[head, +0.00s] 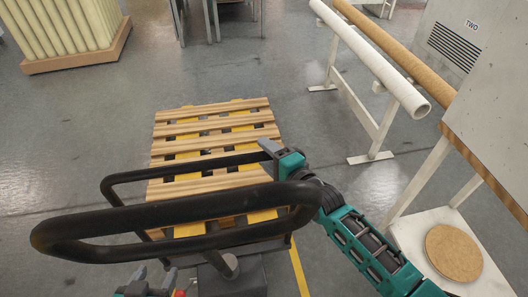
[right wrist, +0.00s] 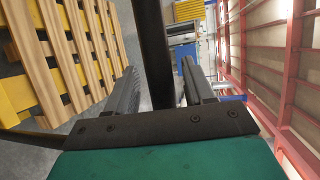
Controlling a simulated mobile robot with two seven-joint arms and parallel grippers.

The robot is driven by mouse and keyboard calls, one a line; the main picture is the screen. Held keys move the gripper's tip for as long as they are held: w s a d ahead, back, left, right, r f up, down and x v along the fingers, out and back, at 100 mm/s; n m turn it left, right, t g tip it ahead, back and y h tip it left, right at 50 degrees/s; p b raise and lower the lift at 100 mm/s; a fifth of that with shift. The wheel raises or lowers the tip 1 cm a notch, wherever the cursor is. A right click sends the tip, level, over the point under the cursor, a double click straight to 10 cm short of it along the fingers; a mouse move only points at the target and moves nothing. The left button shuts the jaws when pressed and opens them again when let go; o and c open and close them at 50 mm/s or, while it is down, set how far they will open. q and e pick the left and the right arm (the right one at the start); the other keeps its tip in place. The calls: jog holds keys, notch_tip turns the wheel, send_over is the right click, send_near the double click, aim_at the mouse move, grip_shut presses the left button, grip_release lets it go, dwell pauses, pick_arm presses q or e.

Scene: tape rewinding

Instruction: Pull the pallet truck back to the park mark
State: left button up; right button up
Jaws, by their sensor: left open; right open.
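The pallet truck's large black handle loop (head: 170,222) fills the lower left of the head view. Behind it are a thinner black upright frame (head: 190,162) and yellow forks (head: 190,229) under a slatted wooden pallet (head: 215,120). My right gripper (head: 272,150) is open at the right end of the thinner frame. In the right wrist view, a black bar (right wrist: 152,55) lies between its spread fingers (right wrist: 160,90). My left gripper (head: 153,279) is open below the handle loop at the bottom edge. I cannot tell which floor mark is the park mark.
A yellow floor line (head: 299,268) runs right of the truck. A rack with a white roll (head: 385,65) and a brown roll (head: 400,50) stands at the right, by a white table (head: 455,220). A crate of yellow tubes (head: 65,30) stands back left. Floor left is clear.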

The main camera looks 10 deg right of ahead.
jog(key=shift+x, duration=0.8)
grip_shut()
